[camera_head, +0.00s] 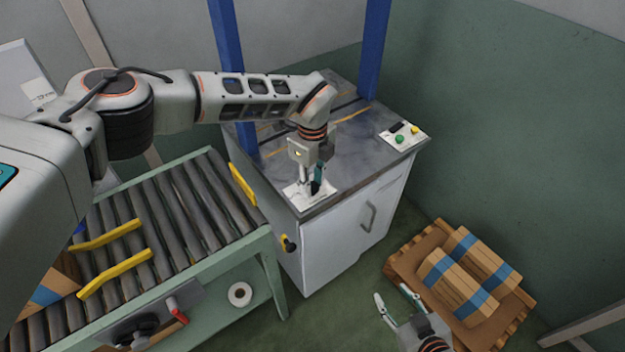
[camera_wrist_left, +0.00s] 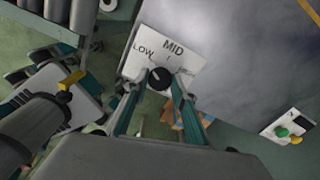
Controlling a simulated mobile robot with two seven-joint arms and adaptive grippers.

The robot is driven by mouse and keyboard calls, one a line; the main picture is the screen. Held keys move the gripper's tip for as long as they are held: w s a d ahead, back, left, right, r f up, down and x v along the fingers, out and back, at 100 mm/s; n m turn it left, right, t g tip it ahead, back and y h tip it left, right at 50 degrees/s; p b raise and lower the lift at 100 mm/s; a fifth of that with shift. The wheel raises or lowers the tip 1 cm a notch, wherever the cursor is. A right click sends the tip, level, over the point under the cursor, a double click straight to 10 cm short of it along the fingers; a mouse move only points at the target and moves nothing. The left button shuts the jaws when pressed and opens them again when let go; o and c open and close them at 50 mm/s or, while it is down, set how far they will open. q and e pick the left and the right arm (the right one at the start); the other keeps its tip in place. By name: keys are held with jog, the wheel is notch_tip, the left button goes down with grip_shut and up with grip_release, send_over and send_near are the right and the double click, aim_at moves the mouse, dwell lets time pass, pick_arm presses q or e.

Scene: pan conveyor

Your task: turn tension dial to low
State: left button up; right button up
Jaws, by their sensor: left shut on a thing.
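The tension dial (camera_wrist_left: 159,77) is a round black knob on a white plate (camera_wrist_left: 172,45) in the left wrist view. LOW is printed at the plate's left, MID at its top, and a third label at the right is partly hidden. The knob's small light mark seems to point up and left. My left gripper (camera_wrist_left: 157,84) is shut on the dial, one teal finger on each side. In the head view the left gripper (camera_head: 311,187) points down over the plate (camera_head: 299,196) at the grey machine top's front corner and hides the knob. My right gripper (camera_head: 394,297) is open and empty, low over the floor.
A button box (camera_head: 403,136) with green and yellow buttons sits on the cabinet top's right. Blue posts (camera_head: 375,45) flank the machine. A roller conveyor (camera_head: 180,205) with yellow guides stands at left. Strapped cartons lie on a pallet (camera_head: 408,262) at right.

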dwell(0.4)
pick_arm(q)
jog(key=o, duration=1.1)
jog(key=shift+r, duration=0.35)
notch_tip(320, 180, up, 11)
jog(key=shift+r, duration=0.15)
